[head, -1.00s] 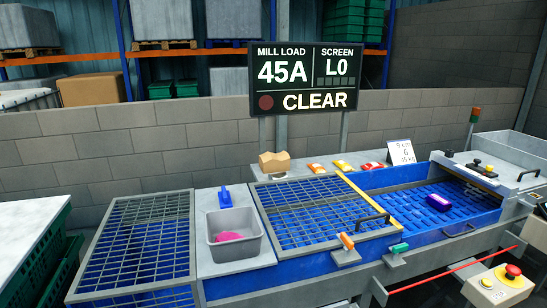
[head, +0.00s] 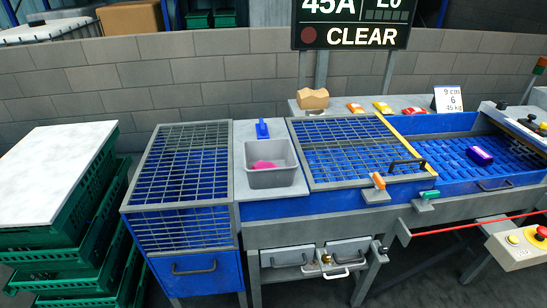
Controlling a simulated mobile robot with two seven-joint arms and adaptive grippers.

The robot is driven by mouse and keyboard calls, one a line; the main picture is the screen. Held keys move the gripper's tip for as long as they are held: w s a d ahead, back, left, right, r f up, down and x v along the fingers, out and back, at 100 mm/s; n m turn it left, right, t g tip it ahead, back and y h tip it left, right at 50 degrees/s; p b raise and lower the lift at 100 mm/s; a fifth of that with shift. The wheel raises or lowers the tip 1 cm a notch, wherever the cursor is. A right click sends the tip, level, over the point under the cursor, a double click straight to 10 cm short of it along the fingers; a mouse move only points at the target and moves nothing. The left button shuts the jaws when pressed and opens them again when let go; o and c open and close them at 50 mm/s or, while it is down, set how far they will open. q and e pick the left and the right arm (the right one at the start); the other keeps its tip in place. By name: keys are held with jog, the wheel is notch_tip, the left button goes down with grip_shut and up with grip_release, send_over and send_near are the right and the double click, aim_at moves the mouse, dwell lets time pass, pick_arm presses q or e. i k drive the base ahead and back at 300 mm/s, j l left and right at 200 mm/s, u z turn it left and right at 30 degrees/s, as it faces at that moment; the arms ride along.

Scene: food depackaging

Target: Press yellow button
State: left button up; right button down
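A yellow button (head: 513,239) sits on a pale control box (head: 517,252) at the lower right edge of the head view. Beside it on the same box is a larger red button (head: 541,233), partly cut by the picture edge. Neither of my grippers is in view, and nothing touches the yellow button.
A red bar (head: 455,228) runs along the front of the blue machine (head: 455,201), left of the control box. A grey tub (head: 271,178) holds a pink item. Stacked green crates (head: 70,256) under a white top (head: 62,172) stand at left. Dark floor lies in front.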

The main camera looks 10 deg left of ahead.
aim_at(512, 238)
jog(key=z, duration=1.55)
